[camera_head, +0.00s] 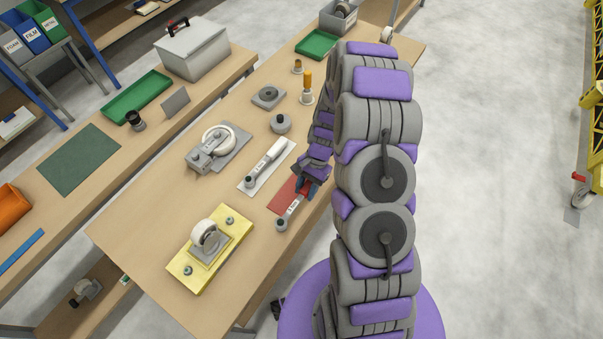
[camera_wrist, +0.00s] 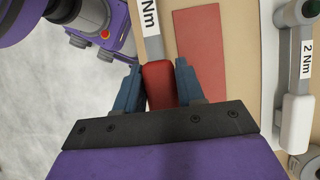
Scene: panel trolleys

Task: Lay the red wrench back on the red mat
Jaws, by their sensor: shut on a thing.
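The red wrench has a red grip (camera_wrist: 159,88) and a grey shaft with a white "Nm" label. In the wrist view the red grip sits between the two blue fingers of my gripper (camera_wrist: 158,80), which is shut on it. In the head view the wrench's round head (camera_head: 281,224) points toward the front of the table; my gripper (camera_head: 307,186) hides most of the grip. The red mat (camera_wrist: 198,45) lies just beside the wrench, roughly parallel to it, and shows in the head view (camera_head: 280,201). Whether the wrench touches the table is unclear.
A white-gripped wrench (camera_head: 265,163) marked "2 Nm" lies on a white mat (camera_wrist: 267,70) beside the red mat. A yellow plate with a caster (camera_head: 204,235) stands at the table's front. A grey plate with a wheel (camera_head: 217,139) and small round parts stand farther back.

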